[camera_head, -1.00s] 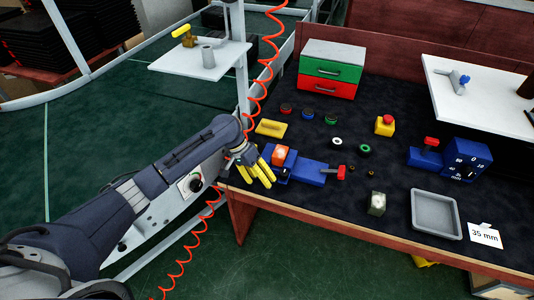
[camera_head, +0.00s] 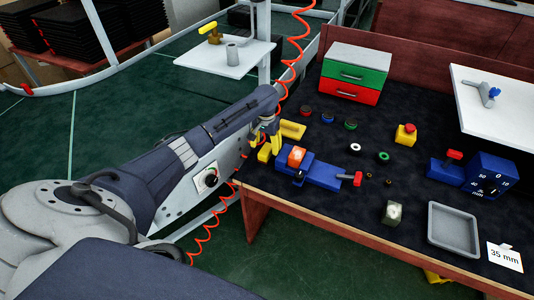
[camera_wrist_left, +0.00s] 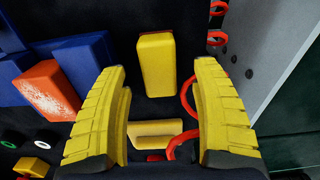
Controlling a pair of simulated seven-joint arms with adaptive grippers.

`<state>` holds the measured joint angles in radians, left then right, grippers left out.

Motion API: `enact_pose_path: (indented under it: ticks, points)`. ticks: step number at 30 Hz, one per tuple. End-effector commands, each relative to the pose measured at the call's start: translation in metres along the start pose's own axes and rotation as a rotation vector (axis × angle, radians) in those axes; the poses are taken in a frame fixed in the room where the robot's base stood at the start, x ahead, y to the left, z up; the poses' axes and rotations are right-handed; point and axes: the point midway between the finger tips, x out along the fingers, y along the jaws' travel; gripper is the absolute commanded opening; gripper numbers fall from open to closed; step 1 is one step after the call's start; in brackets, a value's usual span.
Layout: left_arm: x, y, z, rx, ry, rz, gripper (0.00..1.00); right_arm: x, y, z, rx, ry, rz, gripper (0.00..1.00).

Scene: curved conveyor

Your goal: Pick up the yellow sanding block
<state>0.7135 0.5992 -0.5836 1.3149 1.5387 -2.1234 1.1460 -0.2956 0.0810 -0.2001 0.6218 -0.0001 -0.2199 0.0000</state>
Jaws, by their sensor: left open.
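A plain yellow block with a reddish-brown edge, which looks like the yellow sanding block (camera_head: 264,153), lies near the left edge of the dark bench. It also shows in the left wrist view (camera_wrist_left: 157,63), upper middle, beyond the fingertips. My left gripper (camera_head: 273,141) is open above the bench's left end, and its fingers (camera_wrist_left: 163,95) stand apart with nothing held. A second yellow piece with a pale handle (camera_head: 292,130) lies behind the block; in the wrist view (camera_wrist_left: 155,130) it shows between the fingers, lower down. My right gripper is not in view.
A blue fixture (camera_head: 322,174) with an orange block (camera_head: 296,156) stands just right of the yellow block. Red coiled hose (camera_head: 290,75) hangs by the bench's left edge. A drawer box (camera_head: 355,74) stands behind; a grey tray (camera_head: 453,229) lies at the right.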

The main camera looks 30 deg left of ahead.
Motion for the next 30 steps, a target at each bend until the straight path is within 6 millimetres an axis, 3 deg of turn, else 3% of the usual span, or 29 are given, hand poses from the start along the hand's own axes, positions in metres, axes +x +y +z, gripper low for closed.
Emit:
enact_pose_path:
  ticks: [9,20,30]
  points:
    - [0.035,0.001,0.001,0.0,-0.002,0.001,0.65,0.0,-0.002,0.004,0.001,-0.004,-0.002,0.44]
    - [0.038,0.001,0.0,0.001,-0.001,0.002,0.66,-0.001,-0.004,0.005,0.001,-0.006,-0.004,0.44]
    - [0.038,0.001,0.0,0.001,0.0,0.001,0.26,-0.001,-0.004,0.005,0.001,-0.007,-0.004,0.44]
